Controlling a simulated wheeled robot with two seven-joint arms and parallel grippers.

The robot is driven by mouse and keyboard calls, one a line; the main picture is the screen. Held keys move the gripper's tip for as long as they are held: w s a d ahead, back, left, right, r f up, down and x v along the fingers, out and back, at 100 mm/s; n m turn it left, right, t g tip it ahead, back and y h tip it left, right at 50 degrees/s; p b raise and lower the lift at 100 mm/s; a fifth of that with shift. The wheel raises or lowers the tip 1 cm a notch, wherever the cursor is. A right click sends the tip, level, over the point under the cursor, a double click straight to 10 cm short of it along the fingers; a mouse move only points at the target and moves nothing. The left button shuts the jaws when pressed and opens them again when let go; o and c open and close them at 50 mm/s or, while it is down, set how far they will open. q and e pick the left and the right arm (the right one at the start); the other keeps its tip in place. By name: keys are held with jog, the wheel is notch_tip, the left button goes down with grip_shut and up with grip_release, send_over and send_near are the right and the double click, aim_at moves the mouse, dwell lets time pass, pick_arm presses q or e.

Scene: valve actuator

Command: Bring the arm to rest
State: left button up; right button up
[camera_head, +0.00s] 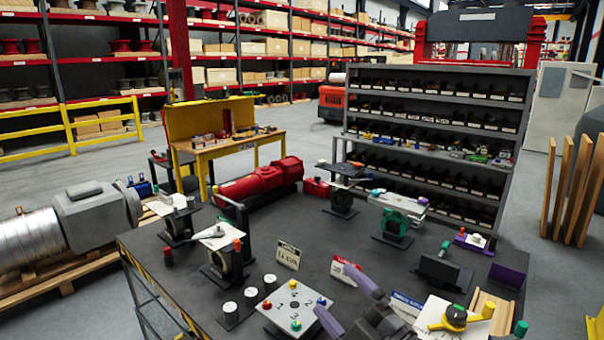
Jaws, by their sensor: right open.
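My right gripper (334,290) comes in at the bottom of the head view, right of the middle. Its two purple-grey fingers stand apart, open, with nothing seen between them. It hangs over the front part of the dark bench (330,228), close to a white plate (297,303) with coloured knobs and numbers. I cannot tell its height over the bench. A white plate with a yellow and black rotary knob (455,318) is to its right. My left gripper is not in view.
Valve units stand across the bench, including a green-bodied one (395,222) and one with a white top and lever (220,238). Small signs (289,256) stand upright nearby. A dark shelf rack (440,130) rises behind the bench. The bench's middle has bare room.

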jog(key=s+d+f+m+g+h, duration=0.2)
jog(key=s+d+f+m+h, duration=0.25)
jog(key=f+m+h, duration=0.3)
jog(key=s+d+f+m+g+h, duration=0.25)
jog(key=d+f+m+h, duration=0.35)
jog(key=m, duration=0.3)
jog(key=s+a+f+m+g, duration=0.1)
jog(key=s+f+g, duration=0.3)
jog(key=s, duration=0.4)
jog(key=s+f+m+g, duration=0.1)
jog(key=s+f+g, duration=0.3)
jog(key=s, duration=0.5)
notch_tip(320, 180, down, 34)
jog(key=s+g+b, duration=0.2)
jog(key=b, duration=1.3)
jog(key=s+d+f+b, duration=0.1)
jog(key=s+f+b, duration=0.3)
jog(key=f, duration=0.5)
jog(key=s+d+f+g+b, duration=0.1)
jog(key=s+d+f+b, duration=0.1)
jog(key=s+f+b, duration=0.3)
jog(key=s+f, duration=0.4)
jog(key=shift+s+f+n, duration=0.15)
jog(key=shift+f+n, duration=0.2)
jog(key=shift+f, duration=0.05)
